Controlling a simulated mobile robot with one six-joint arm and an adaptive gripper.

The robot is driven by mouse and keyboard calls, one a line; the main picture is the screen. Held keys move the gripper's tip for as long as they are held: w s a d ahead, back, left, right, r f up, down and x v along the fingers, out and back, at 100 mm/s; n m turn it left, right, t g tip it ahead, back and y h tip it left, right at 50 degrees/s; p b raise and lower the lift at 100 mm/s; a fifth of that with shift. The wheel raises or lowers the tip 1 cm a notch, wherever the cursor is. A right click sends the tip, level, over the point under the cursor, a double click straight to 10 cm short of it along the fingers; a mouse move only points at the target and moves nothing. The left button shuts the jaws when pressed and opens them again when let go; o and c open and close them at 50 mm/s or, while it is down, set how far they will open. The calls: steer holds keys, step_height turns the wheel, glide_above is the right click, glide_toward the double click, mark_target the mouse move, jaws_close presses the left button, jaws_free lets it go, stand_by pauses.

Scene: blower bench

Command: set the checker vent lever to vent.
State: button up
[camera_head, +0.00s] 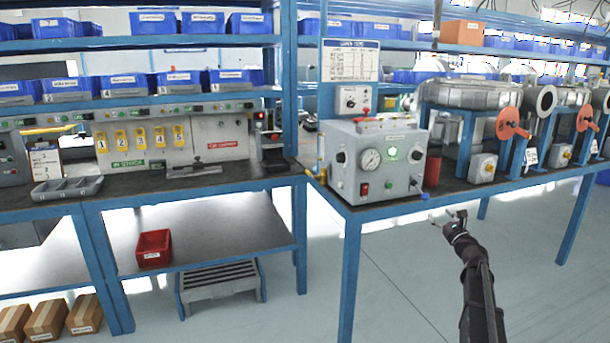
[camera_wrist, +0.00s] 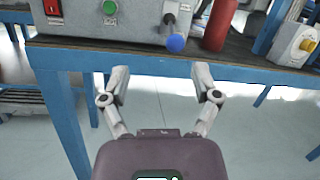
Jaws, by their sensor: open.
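The checker is a grey box (camera_head: 376,160) with a round gauge, standing on the right-hand bench. A lever with a blue ball end (camera_head: 424,196) sticks out low at its front right; it also shows in the wrist view (camera_wrist: 176,43), below a dark knob on the panel. I cannot read the small labels beside it. My gripper (camera_head: 450,217) is open and empty, in front of the bench edge and to the right of the blue ball. In the wrist view the fingers (camera_wrist: 160,76) are spread, with the blue ball beyond them and apart from them.
A red cylinder (camera_head: 432,171) stands just right of the checker. A green button (camera_wrist: 109,7) and a red switch (camera_wrist: 52,7) are on its front. A small grey box with a yellow knob (camera_head: 483,167) stands further right. The floor before the bench is clear.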

steer(key=s+a+f+n+g+y, duration=0.1)
steer(key=s+a+f+n+g, duration=0.4)
steer(key=a, duration=0.4)
steer(key=s+a+f+n+g+y, duration=0.2)
steer(key=s+a+f+n+g, duration=0.15)
steer(key=s+a+n, duration=0.4)
steer(key=s+a+f+n+g+y, duration=0.1)
steer(key=s+a+f+n+g, duration=0.35)
steer(key=a+n, duration=0.4)
steer(key=s+a+f+n+g+h, duration=0.2)
steer(key=s+f+n+g+h, duration=0.25)
steer(key=s, duration=0.65)
steer(key=s+a+f+n+g+h, duration=0.1)
steer(key=s+f+n+g+h, duration=0.35)
steer(key=s, duration=0.65)
step_height(320, 180, up, 34)
steer(key=t+p, duration=0.1)
steer(key=p, duration=3.4)
steer(key=shift+n+t, duration=0.3)
steer(key=shift+n, duration=0.1)
